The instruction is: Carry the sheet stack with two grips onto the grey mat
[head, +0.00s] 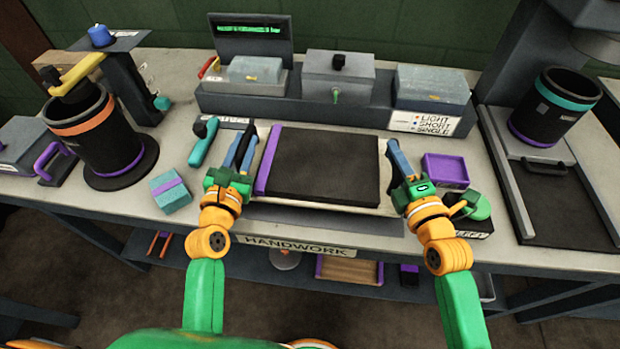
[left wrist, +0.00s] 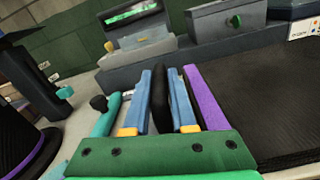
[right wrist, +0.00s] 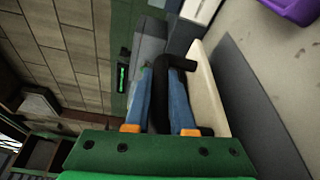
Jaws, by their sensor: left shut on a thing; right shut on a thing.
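The sheet stack (head: 330,165) is a broad black slab with a purple strip (head: 268,160) along its left side, on a cream board (head: 330,205). My left gripper (head: 239,150) is shut on a black handle (left wrist: 163,100) at the left end. My right gripper (head: 393,155) is shut on a black bent handle (right wrist: 165,95) beside the cream board at the right end. The stack looks level. A grey mat (head: 330,218) shows along the board's front edge, and also beside the board in the right wrist view (right wrist: 255,95). Most of it is hidden, so I cannot tell whether the board touches it.
A teal block (head: 170,192) and a teal-handled tool (head: 202,142) lie left of my left gripper. A grey rack (head: 300,109) with several boxes stands behind. The front table edge is near.

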